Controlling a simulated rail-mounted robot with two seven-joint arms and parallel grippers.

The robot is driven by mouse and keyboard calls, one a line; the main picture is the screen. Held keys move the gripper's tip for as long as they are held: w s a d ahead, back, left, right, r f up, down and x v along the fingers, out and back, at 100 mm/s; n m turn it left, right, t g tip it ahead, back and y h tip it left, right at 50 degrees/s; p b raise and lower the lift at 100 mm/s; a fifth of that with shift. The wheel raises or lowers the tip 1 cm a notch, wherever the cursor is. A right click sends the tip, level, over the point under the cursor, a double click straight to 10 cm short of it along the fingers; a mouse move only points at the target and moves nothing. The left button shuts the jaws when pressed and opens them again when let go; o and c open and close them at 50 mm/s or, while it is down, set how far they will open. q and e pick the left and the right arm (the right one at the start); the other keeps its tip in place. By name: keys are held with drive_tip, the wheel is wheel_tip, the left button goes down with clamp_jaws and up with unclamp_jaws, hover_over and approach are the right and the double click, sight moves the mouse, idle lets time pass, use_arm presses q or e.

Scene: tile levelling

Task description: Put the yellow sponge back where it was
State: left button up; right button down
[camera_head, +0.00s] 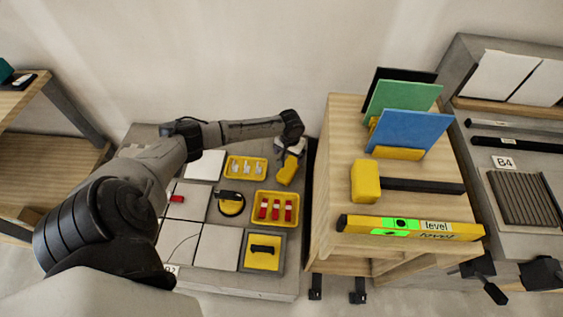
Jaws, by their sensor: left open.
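The yellow sponge (287,173) is a small yellow block at the back right corner of the grey tiling bench (275,285). It looks tilted in the picture. My left arm reaches across the bench from the left, and my left gripper (289,151) is open right at the upper end of the sponge. The fingertips are small and partly hidden, so I cannot tell whether they touch it. The sponge's underside is hidden. My right gripper is not in view.
The bench holds pale tiles (217,247), yellow trays of white (246,168) and red (275,209) pieces, a round suction tool (231,203) and a yellow float (263,254). The wooden cart (335,135) at right carries a yellow-headed mallet (366,181), a level (410,227) and upright boards (411,131).

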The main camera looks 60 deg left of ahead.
use_arm(q)
drive_tip(key=s+d+f+m+h, duration=0.1)
drive_tip(key=s+d+m, duration=0.25)
drive_tip(key=d, duration=0.55)
drive_tip(key=s+d+f+m+t, duration=0.1)
drive_tip(key=s+d+m, duration=0.1)
drive_tip(key=s+d, duration=0.45)
drive_tip(key=s+d+f+m+h, duration=0.1)
drive_tip(key=s+d+f+m, duration=0.1)
drive_tip(key=d, duration=0.9)
drive_tip(key=s+d+r+m+t+y, duration=0.1)
drive_tip(key=s+d+r+t, duration=0.1)
drive_tip(key=s+r, duration=0.8)
drive_tip(key=shift+s+d+t+y, duration=0.3)
drive_tip(key=shift+s+d+y, duration=0.1)
drive_tip(key=shift+s+d, duration=0.05)
drive_tip(key=shift+r, duration=0.1)
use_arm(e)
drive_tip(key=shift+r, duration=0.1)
use_arm(q)
wheel_tip(320, 180, up, 51)
drive_tip(key=p, duration=5.1)
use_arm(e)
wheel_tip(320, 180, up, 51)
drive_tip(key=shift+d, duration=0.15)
